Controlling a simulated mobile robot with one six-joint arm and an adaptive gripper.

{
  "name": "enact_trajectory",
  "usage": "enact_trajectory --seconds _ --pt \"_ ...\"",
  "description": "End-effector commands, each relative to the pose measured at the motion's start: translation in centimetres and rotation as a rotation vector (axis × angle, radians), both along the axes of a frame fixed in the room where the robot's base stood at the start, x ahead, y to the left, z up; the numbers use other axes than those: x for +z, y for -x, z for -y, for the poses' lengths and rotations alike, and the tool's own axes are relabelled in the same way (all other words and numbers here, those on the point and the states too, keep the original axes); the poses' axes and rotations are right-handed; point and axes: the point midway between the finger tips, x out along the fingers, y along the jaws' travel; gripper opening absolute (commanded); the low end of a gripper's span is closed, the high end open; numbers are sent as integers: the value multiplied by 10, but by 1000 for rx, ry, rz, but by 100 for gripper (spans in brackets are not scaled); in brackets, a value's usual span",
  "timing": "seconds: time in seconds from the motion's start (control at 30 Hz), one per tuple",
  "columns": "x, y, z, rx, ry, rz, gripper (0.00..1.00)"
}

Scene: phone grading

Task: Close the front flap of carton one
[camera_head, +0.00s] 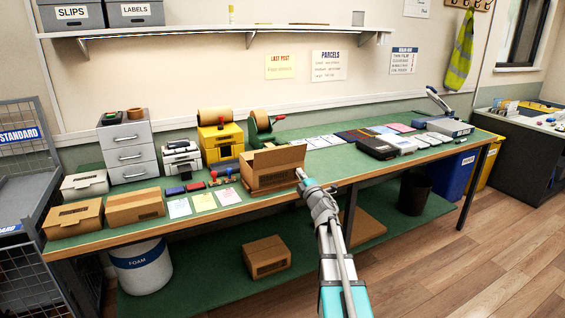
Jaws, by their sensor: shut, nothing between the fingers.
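An open brown cardboard carton (273,181) stands on the green bench top near its front edge, at the middle of the view. A pale flap stands raised above its body, and the carton's number cannot be read. Whether the front flap is up or folded down is too small to tell. My gripper (300,174) is at the carton's right front corner, close to its right side. It is shut and empty. Whether its tips touch the cardboard cannot be told.
Two closed brown cartons (135,206) sit at the bench's left end. Stamps and coloured cards (203,201) lie just left of the open carton. A yellow tape dispenser (220,140) and a green one (262,130) stand behind it. Phones and trays (376,147) lie to the right.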

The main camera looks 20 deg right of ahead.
Motion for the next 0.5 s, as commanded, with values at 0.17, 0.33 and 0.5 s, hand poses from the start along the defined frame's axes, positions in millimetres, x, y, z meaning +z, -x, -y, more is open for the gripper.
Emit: enact_trajectory --seconds 0.17,0.33,0.5 --pt "-6 0 1 40 61 18 0" --pt "-5 0 1 46 70 20 0" --pt "-5 0 1 46 69 20 0"
